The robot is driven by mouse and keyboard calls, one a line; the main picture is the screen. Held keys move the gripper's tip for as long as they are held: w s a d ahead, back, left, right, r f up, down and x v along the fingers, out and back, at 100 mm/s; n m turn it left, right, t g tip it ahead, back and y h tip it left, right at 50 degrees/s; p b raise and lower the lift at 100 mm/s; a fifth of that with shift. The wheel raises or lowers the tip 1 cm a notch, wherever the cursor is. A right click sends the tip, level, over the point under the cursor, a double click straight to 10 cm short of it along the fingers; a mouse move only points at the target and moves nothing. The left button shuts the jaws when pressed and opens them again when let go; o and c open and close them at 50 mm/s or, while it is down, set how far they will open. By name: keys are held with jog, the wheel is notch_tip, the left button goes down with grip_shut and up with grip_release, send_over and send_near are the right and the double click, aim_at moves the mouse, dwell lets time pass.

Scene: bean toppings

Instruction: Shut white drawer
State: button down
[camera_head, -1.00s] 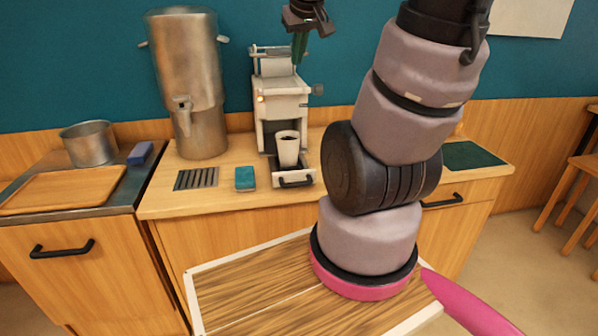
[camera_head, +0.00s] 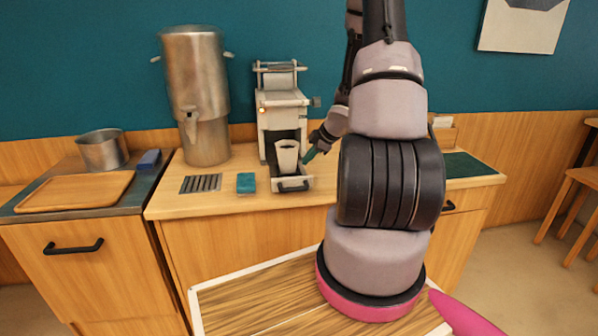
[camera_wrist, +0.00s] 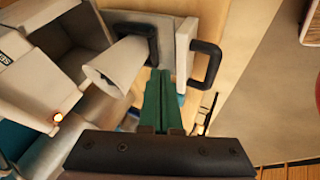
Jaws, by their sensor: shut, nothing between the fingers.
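The white drawer (camera_head: 307,184) sticks out from the base of the white coffee machine (camera_head: 284,108), with its black handle (camera_head: 293,186) at the front. My gripper (camera_head: 309,156) is shut and empty, just right of the cup and above the drawer's right side. In the wrist view, the shut green fingers (camera_wrist: 163,98) point toward the drawer's white front panel (camera_wrist: 184,42). The handle (camera_wrist: 208,66) lies right of the fingertips and the cup (camera_wrist: 113,66) left. I cannot tell whether the fingers touch the drawer.
A steel urn (camera_head: 196,95) stands left of the machine. A teal sponge (camera_head: 246,183) and a dark grate (camera_head: 200,183) lie on the wooden counter (camera_head: 219,200). A pot (camera_head: 104,150) and a wooden tray (camera_head: 75,191) are farther left.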

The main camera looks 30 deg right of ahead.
aim_at(295, 173)
jog(key=x, duration=0.9)
jog(key=shift+w+f, duration=0.2)
jog(key=shift+f, duration=0.1)
jog(key=shift+w, duration=0.15)
